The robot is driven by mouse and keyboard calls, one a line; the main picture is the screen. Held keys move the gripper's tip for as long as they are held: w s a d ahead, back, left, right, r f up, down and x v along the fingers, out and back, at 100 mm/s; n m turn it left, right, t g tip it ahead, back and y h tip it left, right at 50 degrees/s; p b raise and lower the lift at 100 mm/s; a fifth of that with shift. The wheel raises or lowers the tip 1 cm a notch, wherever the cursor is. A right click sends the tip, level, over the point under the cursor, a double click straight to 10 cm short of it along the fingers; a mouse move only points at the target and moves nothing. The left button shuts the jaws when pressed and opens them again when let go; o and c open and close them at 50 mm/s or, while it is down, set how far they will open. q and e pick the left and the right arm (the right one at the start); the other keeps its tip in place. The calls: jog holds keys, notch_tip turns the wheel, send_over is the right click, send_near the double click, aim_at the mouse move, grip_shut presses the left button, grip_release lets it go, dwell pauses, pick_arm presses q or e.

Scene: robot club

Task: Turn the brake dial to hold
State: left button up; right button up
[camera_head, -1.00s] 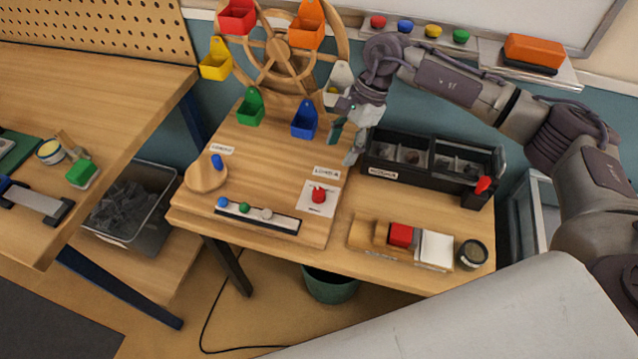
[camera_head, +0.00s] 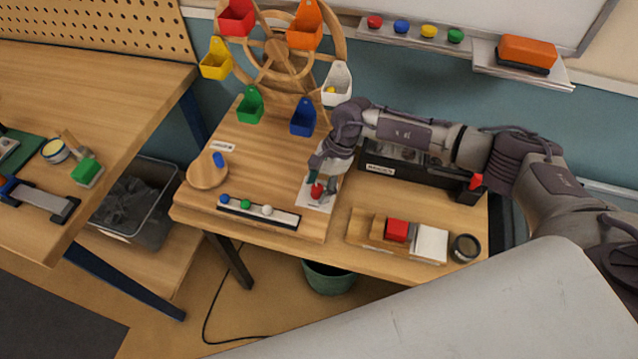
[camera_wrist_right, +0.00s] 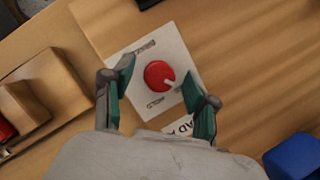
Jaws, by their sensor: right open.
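The brake dial is a red round knob (camera_head: 316,191) on a white square plate (camera_head: 313,204) at the front right of the wooden board. In the right wrist view the knob (camera_wrist_right: 158,74) has a white pointer mark facing the lower right of the picture. The plate (camera_wrist_right: 178,50) reads "BRAKE" above the knob and "HOLD" below it. My right gripper (camera_head: 321,183) is open over the dial. In the right wrist view its teal fingers (camera_wrist_right: 157,72) stand on either side of the knob, with gaps showing. My left gripper is not in view.
A wooden wheel with coloured buckets (camera_head: 277,47) stands behind the dial. A round wooden disc with a blue handle (camera_head: 207,176) and a strip of coloured balls (camera_head: 258,212) lie left. A black bin box (camera_head: 425,178) and wooden tray (camera_head: 358,229) are right.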

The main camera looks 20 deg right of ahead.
grip_shut()
jog(key=shift+m, duration=0.4)
jog(key=m+t, duration=0.1)
jog(key=m, duration=0.1)
jog(key=shift+r+m+p, duration=0.1)
jog(key=shift+m+p, duration=0.2)
jog(key=shift+m, duration=0.1)
jog(key=m+t+p, duration=0.1)
jog(key=m+t, duration=0.1)
jog(key=m, duration=0.2)
jog(key=shift+s+m, duration=0.15)
jog(key=shift+m, duration=0.15)
jog(key=m+t+h, duration=0.1)
jog(key=m, duration=0.1)
jog(key=shift+a+m+p, duration=0.1)
jog(key=shift+m+p, duration=0.2)
jog(key=shift+m+t+h, duration=0.4)
jog(key=shift+m+h, duration=0.1)
jog(key=shift+m, duration=1)
